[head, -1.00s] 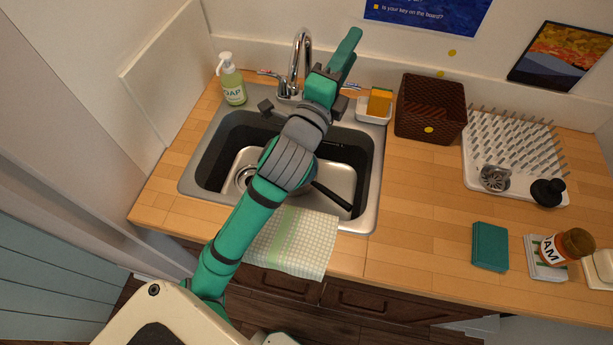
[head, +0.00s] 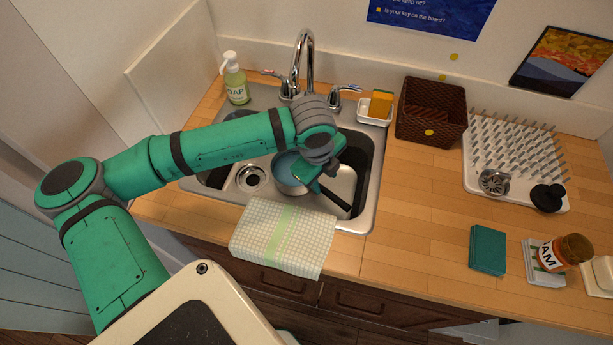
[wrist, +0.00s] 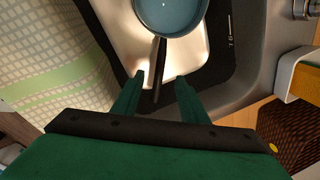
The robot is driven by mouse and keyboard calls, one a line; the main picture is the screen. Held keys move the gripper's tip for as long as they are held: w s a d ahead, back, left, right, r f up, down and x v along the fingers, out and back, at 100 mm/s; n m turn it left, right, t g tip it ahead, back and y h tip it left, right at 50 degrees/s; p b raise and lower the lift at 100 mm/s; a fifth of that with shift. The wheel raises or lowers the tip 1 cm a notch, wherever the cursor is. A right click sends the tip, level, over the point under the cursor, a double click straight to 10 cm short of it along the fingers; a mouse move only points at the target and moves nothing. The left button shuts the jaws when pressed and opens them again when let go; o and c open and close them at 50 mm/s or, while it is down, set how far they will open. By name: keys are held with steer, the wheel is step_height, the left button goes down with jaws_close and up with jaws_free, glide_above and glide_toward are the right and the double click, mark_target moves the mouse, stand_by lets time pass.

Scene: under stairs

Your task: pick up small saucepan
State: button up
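The small saucepan (head: 287,168) sits in the sink basin, with a blue-grey inside and a dark handle (head: 335,199) pointing to the lower right. In the wrist view the pan's bowl (wrist: 172,14) is at the top, and its handle (wrist: 159,66) runs down toward my gripper (wrist: 158,80). My gripper is open, with the handle's end seen between its two green fingers. I cannot tell how far above the handle the fingers are. In the head view my wrist and gripper (head: 314,182) hide part of the pan.
The sink rim (head: 366,217) surrounds the basin. A checked towel (head: 284,237) hangs over the front edge. The faucet (head: 304,62) stands behind, with a sponge holder (head: 376,107) and brown basket (head: 431,110) to its right. A drying rack (head: 515,150) is further right.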

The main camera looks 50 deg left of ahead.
mark_target(327, 191)
steer(key=f, duration=0.3)
steer(key=w+f, duration=0.1)
steer(key=f, duration=0.3)
steer(key=w+f, duration=0.1)
steer(key=f, duration=0.2)
steer(key=shift+f, duration=0.15)
jaws_close()
steer(key=shift+w, duration=0.1)
stand_by(1.2)
